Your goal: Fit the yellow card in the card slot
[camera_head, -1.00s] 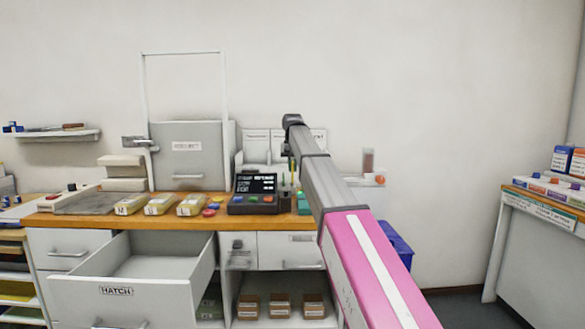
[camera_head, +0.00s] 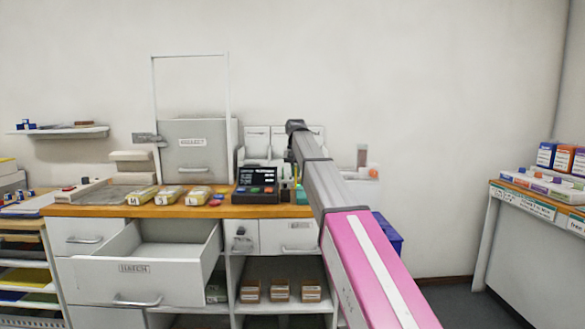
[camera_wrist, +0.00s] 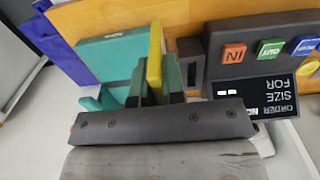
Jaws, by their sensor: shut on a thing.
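In the wrist view, my gripper (camera_wrist: 157,80) is shut on the yellow card (camera_wrist: 155,48), which stands on edge between its two dark green fingers. Right of the card is a dark block (camera_wrist: 190,47) joined to the dark order terminal (camera_wrist: 220,50); I cannot tell for sure that it is the card slot. The card appears beside this block, not in it. In the head view, the terminal (camera_head: 256,196) stands on the wooden counter, left of my arm.
A teal box (camera_wrist: 108,62) is close to the left of the card. The open HATCH drawer (camera_head: 150,281) juts out below the counter (camera_head: 110,211). Yellow-topped packs (camera_head: 170,197) lie left of the terminal. A blue bin (camera_head: 388,235) is behind my arm.

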